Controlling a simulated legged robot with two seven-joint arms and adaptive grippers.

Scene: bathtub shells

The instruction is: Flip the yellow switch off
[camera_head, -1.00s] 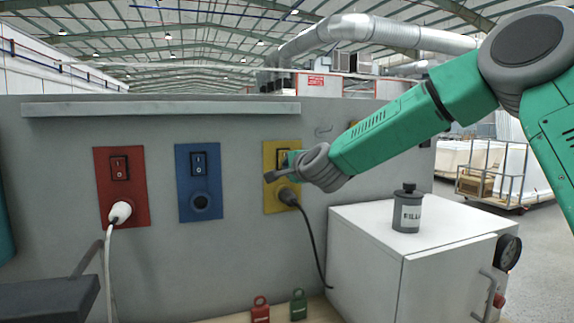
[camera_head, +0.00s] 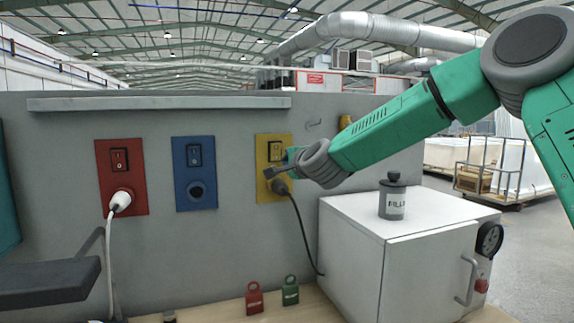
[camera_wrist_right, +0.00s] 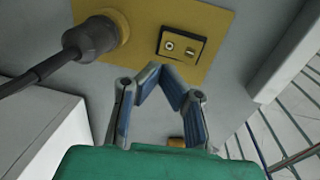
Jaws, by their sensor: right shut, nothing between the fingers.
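The yellow panel (camera_head: 266,190) is on the grey wall, with a black rocker switch (camera_head: 276,151) above a socket holding a dark plug (camera_head: 279,186). In the right wrist view the switch (camera_wrist_right: 182,47) faces me with its two symbols showing; I cannot tell which way it is tipped. My right gripper (camera_head: 268,173) is at the yellow panel, just below the switch in the head view. In the wrist view its blue fingertips (camera_wrist_right: 161,72) meet, empty, close to the switch's edge; I cannot tell if they touch it.
A red panel (camera_head: 138,204) with a white plug and a blue panel (camera_head: 183,201) are left of the yellow one. A white cabinet (camera_head: 425,270) bearing a grey canister (camera_head: 391,205) stands below my right arm. Red (camera_head: 254,299) and green (camera_head: 290,292) padlocks are below.

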